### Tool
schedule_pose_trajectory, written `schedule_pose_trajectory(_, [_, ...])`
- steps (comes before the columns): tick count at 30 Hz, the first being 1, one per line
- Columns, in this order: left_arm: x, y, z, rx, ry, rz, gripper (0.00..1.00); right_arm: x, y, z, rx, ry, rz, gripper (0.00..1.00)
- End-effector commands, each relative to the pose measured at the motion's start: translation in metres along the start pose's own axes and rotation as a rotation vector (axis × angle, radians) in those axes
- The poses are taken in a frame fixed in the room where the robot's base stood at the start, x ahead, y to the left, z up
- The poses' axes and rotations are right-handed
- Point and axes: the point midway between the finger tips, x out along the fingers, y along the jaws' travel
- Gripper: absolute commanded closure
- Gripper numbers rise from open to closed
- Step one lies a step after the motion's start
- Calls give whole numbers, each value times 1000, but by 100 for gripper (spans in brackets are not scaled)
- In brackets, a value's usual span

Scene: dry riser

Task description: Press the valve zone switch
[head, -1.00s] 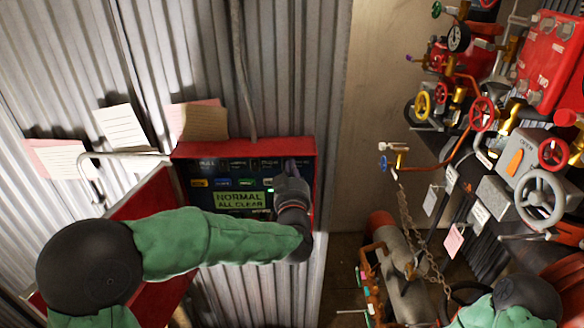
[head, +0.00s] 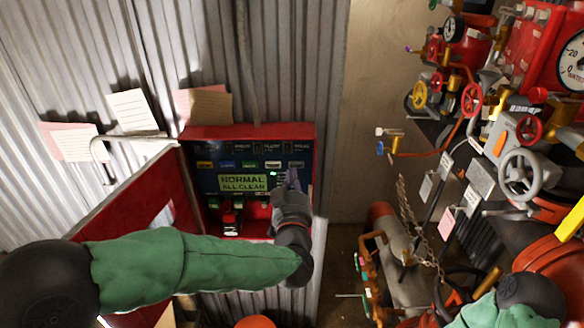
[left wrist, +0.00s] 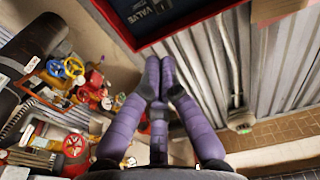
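A red-framed control panel (head: 315,150) hangs on the corrugated wall in the head view. It has rows of small labelled switches and a green display (head: 243,183) reading "NORMAL ALL CLEAR". The small labels are too fine to read, so I cannot pick out the valve zone switch there. My left gripper (head: 291,180) is in front of the panel's right side and hides part of it. In the left wrist view, its purple fingers (left wrist: 160,74) have their tips together, with nothing between them. A dark panel face (left wrist: 150,10) marked "VALVE" lies beyond the tips. My right gripper is out of view.
The panel's red door (head: 130,205) stands open at left, near a bent grey pipe (head: 125,137). Paper notes (head: 130,110) hang above. Red valves and handwheels (head: 525,175) crowd the right. A grey cylinder (head: 385,225) stands lower right of centre.

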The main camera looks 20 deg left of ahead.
Motion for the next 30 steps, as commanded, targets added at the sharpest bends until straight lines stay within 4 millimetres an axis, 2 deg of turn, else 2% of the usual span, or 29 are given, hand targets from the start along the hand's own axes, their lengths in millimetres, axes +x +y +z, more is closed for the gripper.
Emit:
schedule_pose_trajectory(3, [-14, 0, -2, -1, 1, 1, 100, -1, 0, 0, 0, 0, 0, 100])
schedule_pose_trajectory(7, [-22, 0, -2, 1, -1, 1, 100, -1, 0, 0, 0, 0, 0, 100])
schedule_pose_trajectory(23, [-23, 1, 1, 2, -5, 2, 100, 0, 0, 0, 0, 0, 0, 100])
schedule_pose_trajectory(26, [-20, 5, 20, 9, -36, 21, 100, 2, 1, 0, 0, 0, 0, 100])
schedule_pose_trajectory(29, [-16, 14, 64, 20, -112, 67, 100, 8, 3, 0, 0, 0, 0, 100])
schedule_pose_trajectory(30, [-14, 18, 88, 24, -153, 91, 100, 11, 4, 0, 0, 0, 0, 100])
